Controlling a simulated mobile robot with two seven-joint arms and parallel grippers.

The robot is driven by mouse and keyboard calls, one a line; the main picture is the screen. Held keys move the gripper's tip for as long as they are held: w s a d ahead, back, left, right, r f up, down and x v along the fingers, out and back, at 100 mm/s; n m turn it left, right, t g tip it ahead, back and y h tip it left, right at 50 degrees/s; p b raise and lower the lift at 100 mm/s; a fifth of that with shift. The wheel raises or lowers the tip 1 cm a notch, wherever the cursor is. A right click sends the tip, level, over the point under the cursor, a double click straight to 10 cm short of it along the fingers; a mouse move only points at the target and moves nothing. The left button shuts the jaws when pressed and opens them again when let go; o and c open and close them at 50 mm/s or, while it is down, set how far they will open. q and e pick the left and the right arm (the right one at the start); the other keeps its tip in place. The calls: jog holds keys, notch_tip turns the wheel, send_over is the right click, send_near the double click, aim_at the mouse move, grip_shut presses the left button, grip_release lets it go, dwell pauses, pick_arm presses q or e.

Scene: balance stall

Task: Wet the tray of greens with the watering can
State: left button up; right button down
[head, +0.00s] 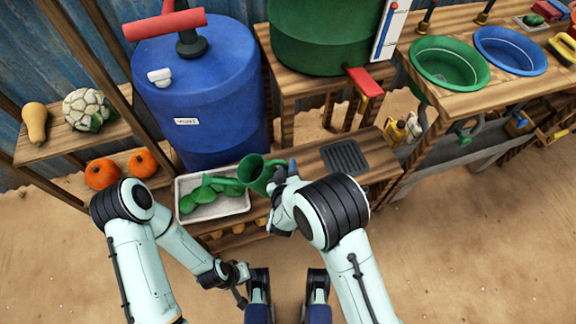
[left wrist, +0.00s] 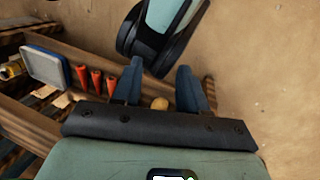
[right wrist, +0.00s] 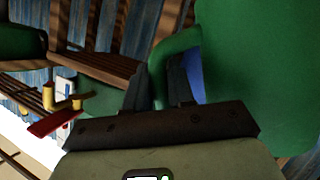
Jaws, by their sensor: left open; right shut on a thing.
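The tray (head: 232,212) is white and shallow, with several green leaves (head: 203,192) in it, on the low wooden bench in front of the blue barrel. The green watering can (head: 254,171) is over the tray's right end, its spout side toward the leaves. My right gripper (head: 283,173) is shut on the can, whose green handle shows between the fingers in the right wrist view (right wrist: 165,65). The can's body fills the right of that view. Whether water flows cannot be told. My left gripper (left wrist: 158,88) is open and empty, low in front of the bench.
A blue barrel (head: 205,95) with a red-handled pump stands behind the tray. A dark slatted mat (head: 344,155) lies on the bench to the right. A green barrel (head: 325,35) with a red tap stands behind it. Pumpkins (head: 102,173) sit on the left shelf. Carrots (left wrist: 97,80) show below the bench.

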jog(key=f+m+y+b, duration=0.1)
jog(key=b, duration=0.2)
jog(key=shift+d+f+m, duration=0.15)
jog(key=shift+m, duration=0.25)
pick_arm(q)
jog(key=w+a+f+t+y+b, duration=0.1)
jog(key=w+a+f+t, duration=0.1)
jog(key=w+f, duration=0.3)
jog(key=shift+w+a+n, duration=0.3)
jog(key=shift+w+a, duration=0.4)
jog(key=shift+w, duration=0.15)
pick_arm(e)
jog(key=shift+a+r+m+g+y, duration=0.3)
jog(key=shift+a+r+m+y, duration=0.1)
jog(key=shift+a+m+y, duration=0.4)
jog(key=shift+d, duration=0.1)
